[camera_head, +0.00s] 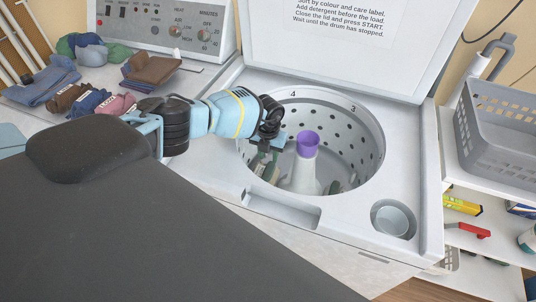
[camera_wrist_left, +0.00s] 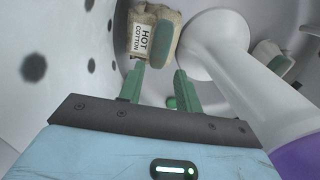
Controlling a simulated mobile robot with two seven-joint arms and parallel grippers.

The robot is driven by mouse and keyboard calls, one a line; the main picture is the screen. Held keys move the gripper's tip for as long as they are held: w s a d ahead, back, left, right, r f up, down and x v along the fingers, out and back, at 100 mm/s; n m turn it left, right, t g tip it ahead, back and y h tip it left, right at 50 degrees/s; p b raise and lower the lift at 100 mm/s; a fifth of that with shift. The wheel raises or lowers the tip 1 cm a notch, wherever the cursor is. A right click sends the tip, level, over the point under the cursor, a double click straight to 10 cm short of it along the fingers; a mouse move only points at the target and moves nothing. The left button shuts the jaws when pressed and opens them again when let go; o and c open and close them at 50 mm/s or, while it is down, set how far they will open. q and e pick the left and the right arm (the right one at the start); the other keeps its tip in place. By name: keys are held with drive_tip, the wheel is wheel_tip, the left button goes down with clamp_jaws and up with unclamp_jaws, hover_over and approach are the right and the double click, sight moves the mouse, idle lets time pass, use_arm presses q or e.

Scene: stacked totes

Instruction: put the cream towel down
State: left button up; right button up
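The cream towel (camera_wrist_left: 138,58) lies in the washer drum in the left wrist view, with a white tag reading HOT COTTON and a green patch. My left gripper (camera_wrist_left: 159,71) has its two green fingers apart, with a gap between the tips. The towel is just beyond the fingertips, and I see no cloth clamped between them. In the head view my left gripper (camera_head: 264,150) reaches down into the left side of the drum, and its fingers are partly hard to make out. My right gripper is not in view.
The white agitator with a purple top (camera_head: 308,145) stands mid-drum, close to the left gripper. Another cream and green cloth (camera_wrist_left: 268,52) lies beyond it. The drum rim surrounds the arm, with the open lid (camera_head: 340,50) behind. Folded clothes (camera_head: 75,100) lie at left; a grey basket (camera_head: 500,140) at right.

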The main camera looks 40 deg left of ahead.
use_arm(q)
wheel_tip(320, 180, up, 13)
drive_tip(key=p, duration=0.2)
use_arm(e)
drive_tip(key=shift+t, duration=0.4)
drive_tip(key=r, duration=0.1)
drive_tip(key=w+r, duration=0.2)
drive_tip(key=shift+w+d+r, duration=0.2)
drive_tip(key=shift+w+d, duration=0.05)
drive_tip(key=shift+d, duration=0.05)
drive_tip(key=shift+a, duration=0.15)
